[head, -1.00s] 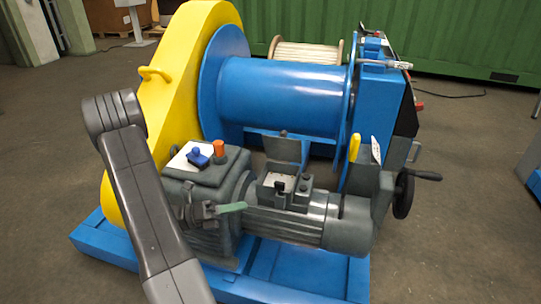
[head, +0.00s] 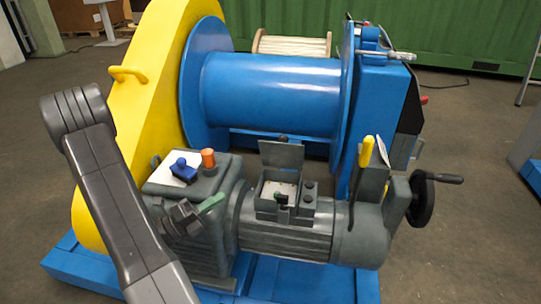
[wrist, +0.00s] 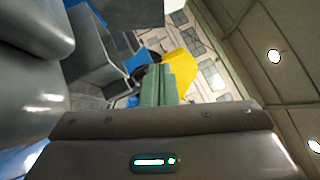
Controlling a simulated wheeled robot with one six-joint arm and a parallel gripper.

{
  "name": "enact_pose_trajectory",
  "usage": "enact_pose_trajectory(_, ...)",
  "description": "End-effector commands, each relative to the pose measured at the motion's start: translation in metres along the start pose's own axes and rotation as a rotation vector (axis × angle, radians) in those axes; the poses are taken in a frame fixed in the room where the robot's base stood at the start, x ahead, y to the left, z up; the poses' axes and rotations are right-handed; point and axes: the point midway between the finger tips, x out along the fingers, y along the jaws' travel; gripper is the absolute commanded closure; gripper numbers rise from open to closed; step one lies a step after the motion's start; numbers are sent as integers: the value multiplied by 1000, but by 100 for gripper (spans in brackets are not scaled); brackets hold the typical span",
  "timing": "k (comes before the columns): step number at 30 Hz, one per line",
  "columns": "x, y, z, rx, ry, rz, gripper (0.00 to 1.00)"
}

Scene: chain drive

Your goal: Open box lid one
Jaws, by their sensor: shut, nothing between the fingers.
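A small dark grey box (head: 266,204) sits on top of the motor. Its lid (head: 281,154) stands raised at the back, and the pale inside with a dark part shows. My gripper (head: 219,199) is left of this box, in front of the gearbox. Its green fingers point right toward the box, with a gap between in the picture. In the wrist view the green fingers (wrist: 158,84) are together with nothing between them. I cannot tell box or lid for sure in the wrist view.
The gearbox top carries a blue knob (head: 183,169) and an orange cap (head: 208,158). A yellow lever (head: 367,151) and a handwheel (head: 422,199) stand to the right. The blue drum (head: 270,95) lies behind, the yellow guard (head: 150,110) to the left.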

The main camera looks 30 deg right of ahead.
Motion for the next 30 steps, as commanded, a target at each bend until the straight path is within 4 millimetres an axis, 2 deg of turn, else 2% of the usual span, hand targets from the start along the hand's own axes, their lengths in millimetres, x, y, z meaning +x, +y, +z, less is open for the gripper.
enact_pose_trajectory(30,129,1,-1,4,6,-1,100)
